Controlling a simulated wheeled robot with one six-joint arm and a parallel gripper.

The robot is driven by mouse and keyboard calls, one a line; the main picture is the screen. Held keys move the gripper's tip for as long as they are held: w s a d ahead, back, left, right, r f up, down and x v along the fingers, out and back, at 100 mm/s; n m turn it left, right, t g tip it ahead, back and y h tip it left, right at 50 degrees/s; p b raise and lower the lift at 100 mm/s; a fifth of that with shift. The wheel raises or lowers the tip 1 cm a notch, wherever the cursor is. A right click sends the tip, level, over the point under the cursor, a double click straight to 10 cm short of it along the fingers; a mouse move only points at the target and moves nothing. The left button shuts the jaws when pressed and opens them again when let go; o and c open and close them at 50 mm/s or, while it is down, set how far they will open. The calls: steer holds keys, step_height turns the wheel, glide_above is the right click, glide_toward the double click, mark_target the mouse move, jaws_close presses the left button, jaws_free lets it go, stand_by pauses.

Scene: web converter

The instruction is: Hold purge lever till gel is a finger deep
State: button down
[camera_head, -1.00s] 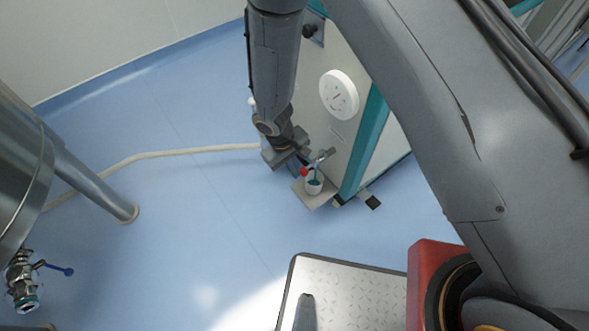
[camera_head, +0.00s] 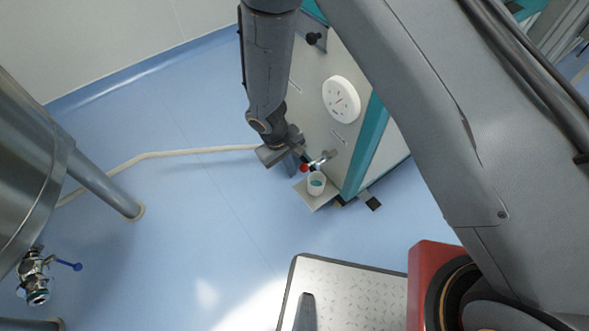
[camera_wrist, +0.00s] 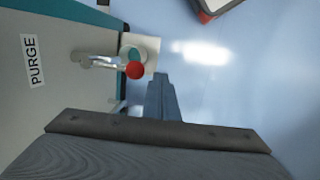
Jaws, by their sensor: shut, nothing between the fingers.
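The purge lever's red knob (camera_head: 304,168) sticks out at the machine's lower front, beside the metal outlet (camera_head: 328,156). In the wrist view the red knob (camera_wrist: 134,70) is at the end of a metal lever, right of the PURGE label (camera_wrist: 33,61). A white cup (camera_head: 316,185) with teal gel in it stands under the outlet; it also shows in the wrist view (camera_wrist: 131,50), partly behind the knob. I cannot tell the gel's depth. My gripper (camera_head: 290,168) is shut and empty, just left of the knob. Its fingers (camera_wrist: 161,84) look slightly apart from it.
The cup stands on a small plate (camera_head: 315,203) low on the machine. A pale hose (camera_head: 190,151) runs over the blue floor to a steel tank (camera_head: 22,150) at left. A dark-edged tread plate (camera_head: 345,290) lies in front. Open floor lies left of the machine.

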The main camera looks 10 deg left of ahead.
steer(key=s+a+r, duration=0.4)
steer(key=r, duration=0.3)
steer(key=shift+a+r, duration=0.35)
steer(key=shift+a, duration=0.05)
stand_by(0.5)
steer(key=w+d+r+m+y+p, duration=0.1)
steer(key=w+d+r+m+p, duration=0.15)
steer(key=d+r, duration=0.75)
steer(key=w+d+r+m+p, duration=0.2)
steer(key=d+r+m+p, duration=0.1)
steer(key=d+r, duration=0.65)
steer(key=s+d+r+m+p, duration=0.2)
steer(key=s+d+r, duration=0.3)
steer(key=d+r, duration=0.2)
steer(key=s+d+r+m+y+p, duration=0.1)
steer(key=s+d+r+m+p, duration=0.1)
steer(key=s+d+r, duration=0.2)
steer(key=d+r, duration=0.3)
steer(key=d, duration=0.2)
steer(key=shift+s+d+r+g, duration=0.3)
steer(key=shift+s+r, duration=0.1)
